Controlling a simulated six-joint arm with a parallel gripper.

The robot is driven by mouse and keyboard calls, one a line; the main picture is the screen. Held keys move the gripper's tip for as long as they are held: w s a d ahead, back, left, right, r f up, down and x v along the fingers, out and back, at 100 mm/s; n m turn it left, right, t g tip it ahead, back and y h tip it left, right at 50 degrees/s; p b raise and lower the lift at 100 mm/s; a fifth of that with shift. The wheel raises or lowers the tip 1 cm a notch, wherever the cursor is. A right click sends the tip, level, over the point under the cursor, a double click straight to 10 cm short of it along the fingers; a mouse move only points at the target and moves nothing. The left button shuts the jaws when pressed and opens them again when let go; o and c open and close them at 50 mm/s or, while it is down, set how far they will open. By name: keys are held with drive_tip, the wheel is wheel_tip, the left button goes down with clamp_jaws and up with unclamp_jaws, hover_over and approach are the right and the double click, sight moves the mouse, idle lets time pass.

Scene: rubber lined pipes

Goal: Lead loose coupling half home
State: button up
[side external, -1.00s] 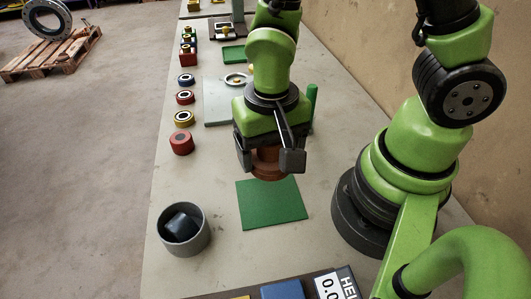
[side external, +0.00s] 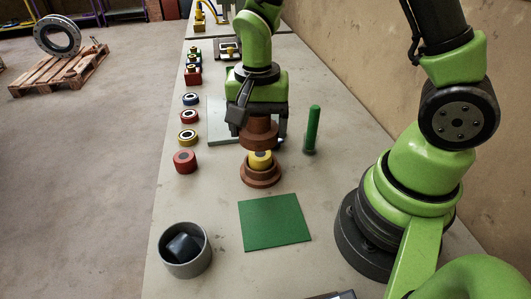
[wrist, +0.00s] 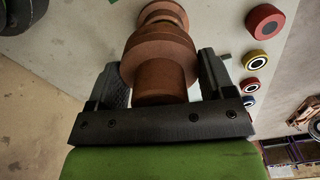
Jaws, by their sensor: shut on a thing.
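My gripper (side external: 257,122) is shut on a reddish-brown coupling half (side external: 260,138), a stepped round piece, and holds it off the bench. A second brown coupling half (side external: 261,179) stands on the bench just below it, with a yellow plug or insert (side external: 260,160) rising from its middle. A small gap seems to show between the held half and the yellow part. In the wrist view the held half (wrist: 160,60) sits between the two fingers of my gripper (wrist: 163,72). The lower half (wrist: 164,14) shows partly beyond it; its yellow part is hidden there.
A green upright cylinder (side external: 313,130) stands right of the coupling. A bare green mat (side external: 274,222) lies nearer the camera. A grey bin (side external: 186,266) holds a dark block. Red, yellow and blue rings (side external: 187,138) line the left edge. A pale plate (side external: 218,130) lies behind my gripper.

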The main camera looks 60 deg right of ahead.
sight(260, 153)
drive_tip(key=shift+w+d+r+m, duration=0.2)
drive_tip(key=shift+w+d+m, duration=0.2)
drive_tip(key=shift+d, duration=0.25)
drive_tip(key=shift+w+d+r+m, duration=0.2)
drive_tip(key=shift+w+d+m, duration=0.15)
drive_tip(key=shift+d, duration=0.25)
drive_tip(key=shift+w+d+f, duration=0.1)
drive_tip(key=shift+d, duration=0.05)
drive_tip(key=shift+f, duration=2.85)
drive_tip(key=shift+f, duration=1.3)
drive_tip(key=o, duration=1.2)
wheel_tip(260, 153, up, 10)
drive_tip(key=shift+r, duration=0.1)
drive_tip(key=s+a+r+n+t, duration=0.1)
drive_tip(key=s+r+n+t, duration=0.1)
drive_tip(key=s+r+n, duration=0.1)
drive_tip(key=s+a+r+n+t+y, duration=0.1)
drive_tip(key=s+r+n+t, duration=0.1)
drive_tip(key=s+r, duration=0.4)
drive_tip(key=s+a+r+n+t+y, duration=0.1)
drive_tip(key=s+r+n+t, duration=0.2)
drive_tip(key=r, duration=0.3)
drive_tip(key=shift+s+a+r+n, duration=0.15)
drive_tip(key=shift+s+r+n, duration=0.05)
drive_tip(key=shift+s+n, duration=0.15)
drive_tip(key=shift+s+a+r+n, duration=0.15)
drive_tip(key=shift+s+n, duration=0.05)
drive_tip(key=shift+s, duration=0.15)
